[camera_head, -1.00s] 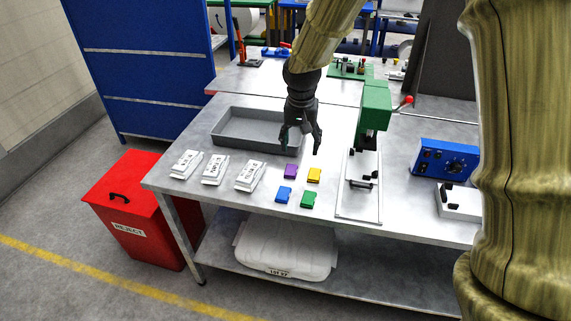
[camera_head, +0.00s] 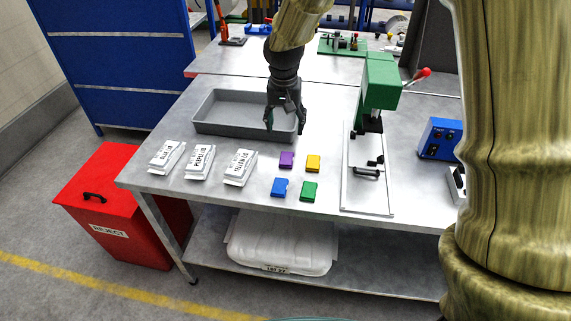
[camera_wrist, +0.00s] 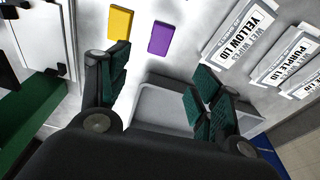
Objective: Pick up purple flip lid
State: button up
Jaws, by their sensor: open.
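The purple flip lid (camera_head: 286,160) lies flat on the grey metal table, in a small cluster of coloured lids. It also shows in the wrist view (camera_wrist: 160,37), beyond my fingers and beside the yellow lid. My gripper (camera_head: 285,122) is open and empty, fingers pointing down, above the table behind the purple lid and near the right end of the grey tray. In the wrist view my gripper (camera_wrist: 160,95) has its fingers spread wide with nothing between them.
Yellow (camera_head: 313,163), blue (camera_head: 280,187) and green (camera_head: 309,191) lids lie close to the purple one. White packs (camera_head: 239,167) labelled by lid colour lie to the left. The grey tray (camera_head: 215,128) is behind them. A green press (camera_head: 379,85) stands to the right.

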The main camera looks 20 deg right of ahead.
aim_at(287, 158)
jog(key=shift+w+d+f, duration=0.15)
jog(key=shift+w+f, duration=0.05)
jog(key=shift+f, duration=2.1)
jog(key=shift+w+d+f, duration=0.1)
jog(key=shift+w+f, duration=0.05)
jog(key=shift+f, duration=2.15)
jog(key=shift+w+d+f, duration=0.15)
jog(key=shift+w+f, duration=0.05)
jog(key=shift+f, duration=2.1)
jog(key=c, duration=0.8)
